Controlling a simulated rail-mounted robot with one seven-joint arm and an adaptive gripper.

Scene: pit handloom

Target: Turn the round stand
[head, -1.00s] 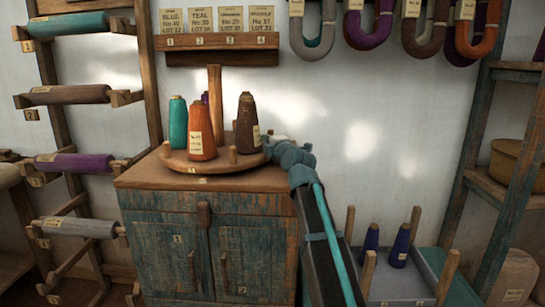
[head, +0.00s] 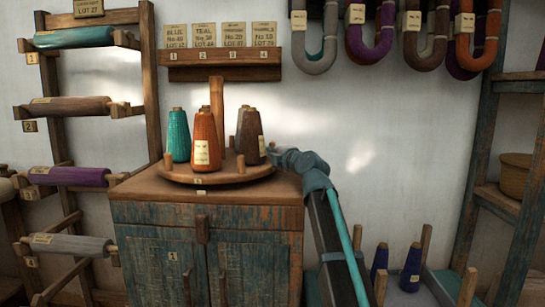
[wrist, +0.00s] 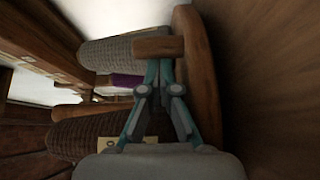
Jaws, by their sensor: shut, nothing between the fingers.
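The round stand (head: 215,176) is a wooden disc with a central post, on top of the cabinet. Teal (head: 178,137), orange (head: 206,142) and brown (head: 251,137) yarn cones stand on it, with another cone partly hidden behind the brown one. Short wooden pegs rise near its rim. My gripper (head: 273,154) is at the stand's right edge in the head view, its fingers hard to make out there. In the wrist view my gripper (wrist: 160,63) is shut and empty, its tips close to a wooden peg (wrist: 159,46); I cannot tell whether they touch.
The blue-green cabinet (head: 165,262) bears the stand. A rack of yarn rolls (head: 70,177) stands at left, and a labelled card shelf (head: 220,74) hangs behind. Dark blue cones (head: 411,268) stand low at right. The wall space right of the stand is clear.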

